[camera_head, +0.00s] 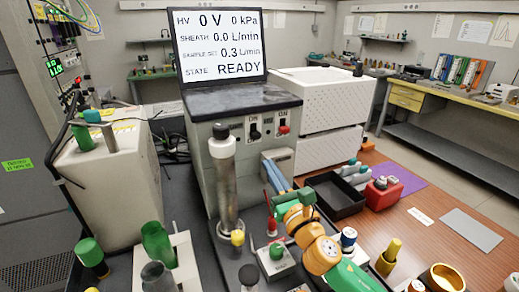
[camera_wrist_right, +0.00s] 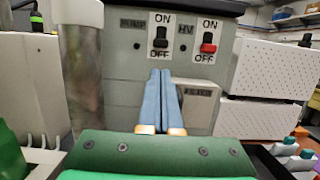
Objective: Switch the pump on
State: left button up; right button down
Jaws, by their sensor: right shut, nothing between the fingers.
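The pump switch (camera_wrist_right: 160,42) is a black lever on the grey instrument front, between ON and OFF labels, beside a PUMP tag. Its lever appears to point down toward OFF. It also shows in the head view (camera_head: 254,131). My right gripper (camera_wrist_right: 160,73) is shut and empty. Its blue fingers point at the panel, their tips a little below the pump switch in the wrist view. They show in the head view (camera_head: 270,162), low and right of that switch. Whether they touch the panel I cannot tell. My left gripper is not in view.
The red HV switch (camera_wrist_right: 208,45) sits close right of the pump switch, lever down. A tall metal cylinder (camera_head: 224,180) stands in front of the panel's left side. The display (camera_head: 218,45) reads 0 V, sheath 0.0 L/min, READY. A black tray (camera_head: 335,205) lies right.

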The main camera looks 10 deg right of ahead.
aim_at(257, 135)
jog(key=x, duration=0.6)
jog(key=shift+w, duration=0.35)
jog(key=shift+a+r, duration=0.1)
jog(key=shift+r, duration=0.1)
notch_tip(257, 135, up, 3)
jog(key=p, duration=0.3)
jog(key=shift+r, duration=0.1)
jog(key=shift+f, duration=0.2)
